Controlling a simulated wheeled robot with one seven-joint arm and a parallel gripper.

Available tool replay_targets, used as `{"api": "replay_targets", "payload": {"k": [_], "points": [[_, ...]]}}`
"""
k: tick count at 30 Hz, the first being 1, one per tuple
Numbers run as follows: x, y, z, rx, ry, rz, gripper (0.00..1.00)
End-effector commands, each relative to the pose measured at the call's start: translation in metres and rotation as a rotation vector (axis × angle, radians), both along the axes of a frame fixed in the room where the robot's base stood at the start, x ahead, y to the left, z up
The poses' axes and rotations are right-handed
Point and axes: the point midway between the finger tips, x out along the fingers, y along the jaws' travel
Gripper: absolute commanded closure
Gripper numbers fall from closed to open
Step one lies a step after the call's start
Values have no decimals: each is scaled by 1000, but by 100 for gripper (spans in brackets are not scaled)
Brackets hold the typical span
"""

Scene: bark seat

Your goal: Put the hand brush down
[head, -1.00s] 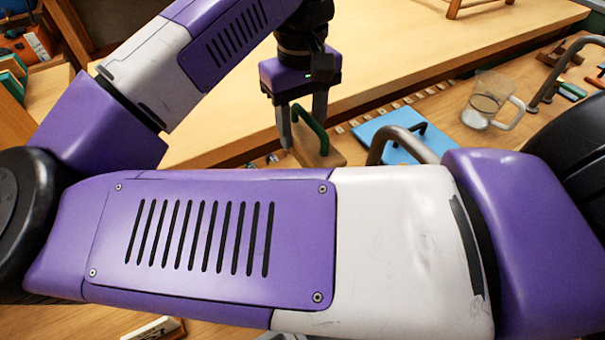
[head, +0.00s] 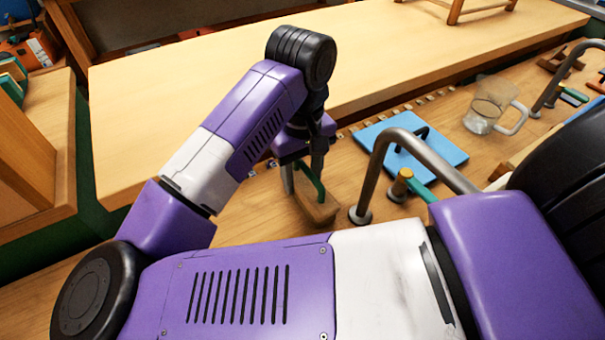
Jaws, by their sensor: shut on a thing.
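The hand brush has a tan wooden block (head: 320,211) and a green handle (head: 312,183). My gripper (head: 304,180) points down over it, shut on the brush by its green handle. The block hangs below the fingers, low over the wooden worktop (head: 250,215). I cannot tell whether its underside touches the worktop. My purple arm covers part of the near side of this area.
Right of the brush stand a bent grey metal rail (head: 367,180), a green-handled mallet (head: 415,187) and a blue board with a dark handle (head: 440,150). A clear mug (head: 487,108) is farther right. A raised pale bench (head: 200,85) lies behind. Worktop left of the brush looks clear.

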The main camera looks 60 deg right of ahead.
Motion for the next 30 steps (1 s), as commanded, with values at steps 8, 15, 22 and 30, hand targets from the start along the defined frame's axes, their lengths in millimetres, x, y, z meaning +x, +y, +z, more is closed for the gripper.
{"api": "replay_targets", "payload": {"k": [8,15,22,30], "points": [[0,0,-3,-1,-1,0,100],[0,0,-2,0,0,0,31],[0,0,-1,-1,1,0,31],[1,0,27,0,-5,-1,31]]}}
